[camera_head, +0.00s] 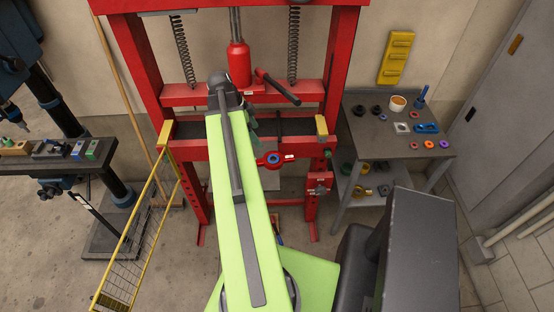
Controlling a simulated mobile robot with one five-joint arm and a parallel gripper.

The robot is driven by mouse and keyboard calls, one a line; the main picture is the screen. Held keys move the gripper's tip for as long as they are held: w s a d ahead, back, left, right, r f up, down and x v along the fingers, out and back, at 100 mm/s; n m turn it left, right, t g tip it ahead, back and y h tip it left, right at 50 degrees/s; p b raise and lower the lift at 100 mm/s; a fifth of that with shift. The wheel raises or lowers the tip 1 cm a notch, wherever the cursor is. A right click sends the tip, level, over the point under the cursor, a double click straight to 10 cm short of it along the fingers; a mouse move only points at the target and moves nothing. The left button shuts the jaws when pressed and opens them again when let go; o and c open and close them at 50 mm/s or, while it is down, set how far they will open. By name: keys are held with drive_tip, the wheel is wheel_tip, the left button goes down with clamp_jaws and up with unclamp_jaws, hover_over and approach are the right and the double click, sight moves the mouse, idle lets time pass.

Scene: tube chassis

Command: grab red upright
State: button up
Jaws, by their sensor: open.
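The red press frame stands upright in front of me, with a left upright (142,62) and a right upright (338,65). My lime-green arm reaches up across the middle of the frame, to the right of the left upright. My gripper (253,122) shows only in part as a small grey-green shape beside the arm's far end, between the two uprights. It is open and apart from both uprights. Most of it is hidden by the arm, so I cannot tell whether it touches the crossbeam behind.
A yellow mesh guard (135,245) stands at the lower left. A grey tool table (388,143) with several small parts is right of the press. A red bottle jack (239,64) and a lever (277,88) sit in the frame. A dark bench (40,158) is at left.

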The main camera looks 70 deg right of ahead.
sight(274, 158)
drive_tip(key=o, duration=0.3)
drive_tip(key=b+x, duration=0.9)
drive_tip(key=x, duration=0.2)
drive_tip(key=shift+f+b, duration=0.3)
drive_tip(key=shift+b, duration=0.05)
drive_tip(key=shift+s+d+f, duration=0.1)
drive_tip(key=shift+d+f, duration=0.05)
drive_tip(key=b+x, duration=0.5)
drive_tip(key=shift+d, duration=0.1)
drive_tip(key=c, duration=2)
